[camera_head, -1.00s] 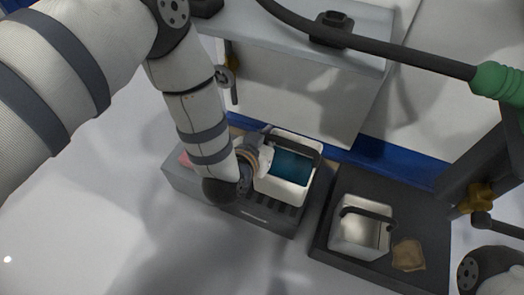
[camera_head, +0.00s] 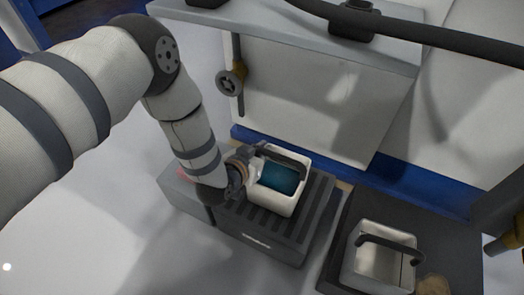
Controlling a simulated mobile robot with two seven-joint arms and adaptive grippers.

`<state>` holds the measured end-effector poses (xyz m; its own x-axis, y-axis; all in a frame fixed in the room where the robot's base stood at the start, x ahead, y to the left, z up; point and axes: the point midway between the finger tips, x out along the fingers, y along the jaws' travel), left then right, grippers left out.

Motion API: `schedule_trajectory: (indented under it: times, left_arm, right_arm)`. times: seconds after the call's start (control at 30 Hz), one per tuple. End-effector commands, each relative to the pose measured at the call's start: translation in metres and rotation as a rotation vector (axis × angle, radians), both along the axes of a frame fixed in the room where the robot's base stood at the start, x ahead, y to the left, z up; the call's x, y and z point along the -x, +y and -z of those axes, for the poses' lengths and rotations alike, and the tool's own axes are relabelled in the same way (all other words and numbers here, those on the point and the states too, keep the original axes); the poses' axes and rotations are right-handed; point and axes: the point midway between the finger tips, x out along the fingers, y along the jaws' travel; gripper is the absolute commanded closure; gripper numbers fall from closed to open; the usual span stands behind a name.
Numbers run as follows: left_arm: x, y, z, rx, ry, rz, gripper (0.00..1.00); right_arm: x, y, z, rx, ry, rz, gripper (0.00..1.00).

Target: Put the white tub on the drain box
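The white tub (camera_head: 289,203) has a dark handle and blue-green liquid inside. It is upright over the slatted top of the dark grey drain box (camera_head: 262,243). Its base looks level with the slats, but I cannot tell whether it fully rests on them. My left gripper (camera_head: 247,172) is at the tub's left side, by the handle end. Its fingers are small and partly hidden, so their opening and grip are unclear. My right gripper is not clearly visible.
A second metallic tub (camera_head: 378,266) with a dark handle stands in a dark tray (camera_head: 335,248) at the right. A tan piece (camera_head: 433,286) lies beside it. A grey shelf (camera_head: 290,35) with a dark hose (camera_head: 430,38) is above. Bare slats show right of the white tub.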

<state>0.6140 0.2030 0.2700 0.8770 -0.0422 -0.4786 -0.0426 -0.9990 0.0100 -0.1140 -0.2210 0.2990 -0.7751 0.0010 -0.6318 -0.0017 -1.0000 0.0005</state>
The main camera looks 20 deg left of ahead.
Motion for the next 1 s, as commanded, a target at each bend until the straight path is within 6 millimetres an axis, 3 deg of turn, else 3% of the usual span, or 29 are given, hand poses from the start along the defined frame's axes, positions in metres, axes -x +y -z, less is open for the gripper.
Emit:
schedule_trajectory:
  times: [0.07, 0.17, 0.2, 0.53, 0.8, 1.0]
  left_arm:
    - [-0.001, 0.0, 0.002, 0.0, -0.002, 0.0, 1.0]
    - [0.0, 0.0, 0.003, 0.0, 0.0, 0.0, 0.77]
    - [0.0, 0.0, 0.002, 0.0, 0.0, 0.0, 0.75]
    - [0.002, 0.0, -0.004, 0.0, 0.001, 0.0, 0.75]
    - [0.063, 0.003, -0.044, 0.0, -0.001, 0.0, 0.75]
    - [0.098, 0.005, -0.058, 0.0, 0.0, 0.0, 0.75]
  right_arm:
    - [0.0, 0.0, 0.001, 0.0, 0.001, 0.0, 0.6]
    - [0.0, 0.0, 0.001, 0.0, 0.0, 0.0, 0.6]
    - [0.0, 0.0, 0.001, 0.0, 0.0, 0.0, 0.6]
    - [0.0, 0.0, -0.002, 0.0, -0.004, 0.0, 0.6]
    - [-0.009, -0.001, -0.029, 0.006, -0.058, 0.006, 0.6]
    - [-0.015, 0.0, -0.038, 0.007, -0.088, 0.011, 0.6]
